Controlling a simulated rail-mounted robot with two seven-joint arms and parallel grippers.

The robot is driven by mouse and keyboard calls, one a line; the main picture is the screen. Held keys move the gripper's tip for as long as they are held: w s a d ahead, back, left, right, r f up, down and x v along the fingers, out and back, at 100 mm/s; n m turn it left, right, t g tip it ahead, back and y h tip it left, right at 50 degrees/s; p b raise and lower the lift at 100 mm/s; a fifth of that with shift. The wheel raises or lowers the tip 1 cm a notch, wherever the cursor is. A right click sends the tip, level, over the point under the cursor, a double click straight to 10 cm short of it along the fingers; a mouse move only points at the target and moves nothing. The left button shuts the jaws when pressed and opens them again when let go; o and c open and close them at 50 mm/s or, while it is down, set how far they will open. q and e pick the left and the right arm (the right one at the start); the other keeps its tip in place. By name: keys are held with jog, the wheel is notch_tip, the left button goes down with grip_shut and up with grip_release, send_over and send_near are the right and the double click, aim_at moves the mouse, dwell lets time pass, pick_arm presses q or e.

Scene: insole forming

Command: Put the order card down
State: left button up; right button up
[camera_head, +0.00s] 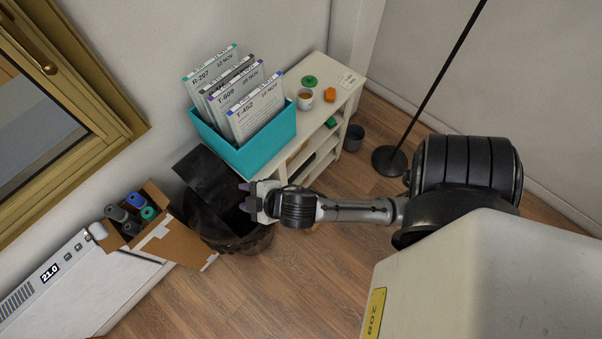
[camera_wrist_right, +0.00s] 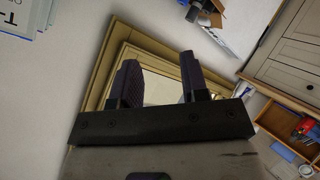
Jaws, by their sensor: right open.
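Several order cards (camera_head: 255,106) stand upright and slightly tilted in a teal bin (camera_head: 254,149) on the white shelf unit. They carry labels such as R-207, T-609 and T-452. My right gripper (camera_head: 243,197) is over the dark waste bin, in front of and below the teal bin, apart from the cards. In the right wrist view its two dark fingers (camera_wrist_right: 157,64) are spread with nothing between them. Part of a card (camera_wrist_right: 18,18) shows at the upper left of that view. My left gripper is out of sight.
The white shelf unit (camera_head: 338,98) also bears a cup (camera_head: 305,99), a green lid and an orange item. A black waste bin (camera_head: 205,205) stands before it. A cardboard box (camera_head: 170,243) with rolls is at left, beside a white heater (camera_head: 85,280). A lamp base (camera_head: 389,160) stands right.

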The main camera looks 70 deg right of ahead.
jog(key=s+a+f+m+g+y, duration=0.1)
jog(key=s+f+m+g, duration=0.1)
jog(key=s, duration=0.5)
jog(key=s+a+f+m+g, duration=0.2)
jog(key=s+f+m+g, duration=0.1)
jog(key=s+g, duration=0.3)
jog(key=shift+s+f+y, duration=0.4)
jog(key=shift+s+f, duration=0.15)
jog(key=shift+s, duration=0.6)
